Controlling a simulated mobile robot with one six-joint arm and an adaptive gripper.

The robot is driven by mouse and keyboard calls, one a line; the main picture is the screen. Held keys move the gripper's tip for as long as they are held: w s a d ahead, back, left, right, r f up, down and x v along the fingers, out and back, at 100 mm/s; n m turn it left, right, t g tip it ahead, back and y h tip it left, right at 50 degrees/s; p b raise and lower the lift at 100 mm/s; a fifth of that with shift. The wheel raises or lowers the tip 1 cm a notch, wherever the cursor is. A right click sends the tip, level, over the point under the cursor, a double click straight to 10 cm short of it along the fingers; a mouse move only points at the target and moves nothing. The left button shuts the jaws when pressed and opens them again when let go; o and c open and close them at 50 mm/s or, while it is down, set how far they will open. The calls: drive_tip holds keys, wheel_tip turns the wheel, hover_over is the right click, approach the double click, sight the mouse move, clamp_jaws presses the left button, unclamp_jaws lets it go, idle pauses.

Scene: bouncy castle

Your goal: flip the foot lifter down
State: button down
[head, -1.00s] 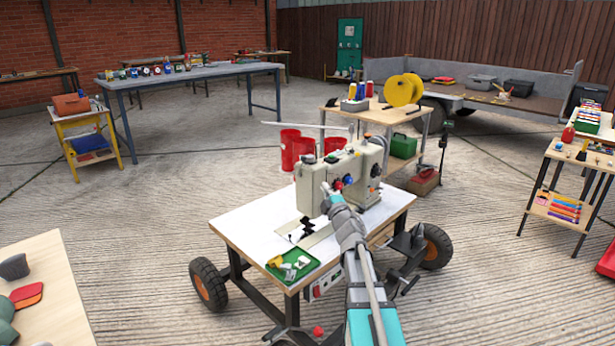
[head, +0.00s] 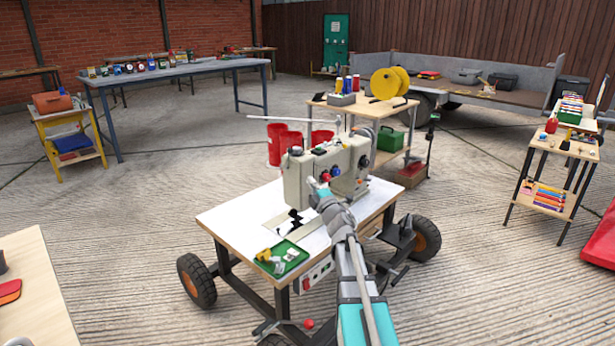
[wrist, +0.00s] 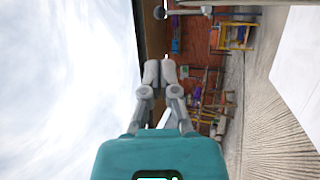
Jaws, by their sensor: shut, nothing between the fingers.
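The pale grey sewing machine (head: 298,176) stands on a white-topped wooden bench (head: 228,212) with wheels. Its head end faces me, with a red and a blue knob on it. My gripper (head: 314,184) is in front of this end, just left of the knobs in the head view. I cannot tell whether it touches the machine. In the wrist view my gripper (wrist: 160,70) has its fingertips together with nothing between them. The foot lifter cannot be made out; my gripper and arm cover part of the machine's near side.
A green tray (head: 290,262) with small yellow and white items lies at the bench's near corner. A thin pale rod (head: 285,118) reaches left above the machine. Red buckets (head: 275,143) stand behind it.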

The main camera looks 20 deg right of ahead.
drive_tip(key=p, duration=0.4)
approach(288, 159)
drive_tip(key=w+r, duration=0.5)
drive_tip(key=shift+w+d+r, duration=0.15)
drive_tip(key=shift+w+r, duration=0.05)
drive_tip(key=shift+w, duration=0.05)
